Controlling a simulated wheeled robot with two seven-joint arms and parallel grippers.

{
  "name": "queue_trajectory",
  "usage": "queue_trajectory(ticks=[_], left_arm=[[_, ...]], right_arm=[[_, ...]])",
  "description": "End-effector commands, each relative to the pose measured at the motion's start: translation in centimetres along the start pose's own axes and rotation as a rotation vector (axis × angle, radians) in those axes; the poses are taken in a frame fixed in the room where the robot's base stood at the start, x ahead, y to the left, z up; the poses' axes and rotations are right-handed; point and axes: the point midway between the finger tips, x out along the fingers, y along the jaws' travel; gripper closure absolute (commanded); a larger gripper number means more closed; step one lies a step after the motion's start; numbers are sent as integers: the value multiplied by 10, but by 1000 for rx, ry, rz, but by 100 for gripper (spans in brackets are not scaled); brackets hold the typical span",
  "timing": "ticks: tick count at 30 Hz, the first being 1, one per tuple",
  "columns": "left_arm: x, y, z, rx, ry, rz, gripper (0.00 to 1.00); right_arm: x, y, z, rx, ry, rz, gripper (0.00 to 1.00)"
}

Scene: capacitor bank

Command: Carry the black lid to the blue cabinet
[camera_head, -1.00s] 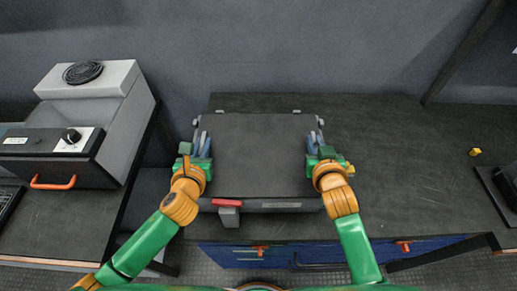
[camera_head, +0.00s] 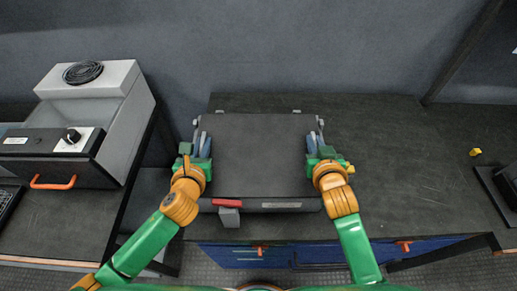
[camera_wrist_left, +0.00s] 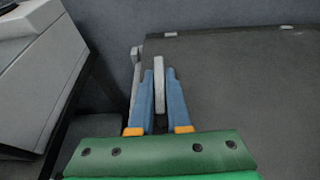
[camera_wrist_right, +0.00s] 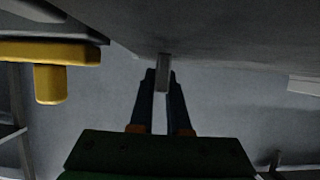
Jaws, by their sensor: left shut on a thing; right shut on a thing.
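The black lid (camera_head: 258,155) is a wide flat dark panel in the middle of the head view, on a grey case with a red-and-grey latch (camera_head: 228,205) at its front. My left gripper (camera_head: 201,145) is at the lid's left side, shut on a grey upright tab (camera_wrist_left: 159,85) in the left wrist view. My right gripper (camera_head: 317,143) is at the right side, shut on a similar grey tab (camera_wrist_right: 163,72) in the right wrist view. The blue cabinet (camera_head: 335,252) shows below the table's front edge, with orange handles.
The dark table (camera_head: 400,150) has free room to the right of the lid. A grey machine (camera_head: 95,95) with a black knob and orange handle stands at the left. A small yellow piece (camera_head: 475,151) and a dark device (camera_head: 497,190) lie at the far right.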

Motion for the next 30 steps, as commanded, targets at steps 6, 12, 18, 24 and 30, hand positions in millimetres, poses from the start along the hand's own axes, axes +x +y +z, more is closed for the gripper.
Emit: queue_trajectory(ticks=[6,12,18,24,30], left_arm=[[0,0,0,0,1,0,100],[-2,0,5,0,-1,0,100],[-12,0,34,0,-1,0,100],[-19,0,51,0,-1,0,100],[-17,0,48,0,-1,0,100]], right_arm=[[0,0,0,0,-1,1,100],[-2,0,-5,0,1,0,100],[-14,0,-34,0,1,0,100],[-21,0,-50,0,1,1,100],[-19,0,-47,0,2,1,100]])
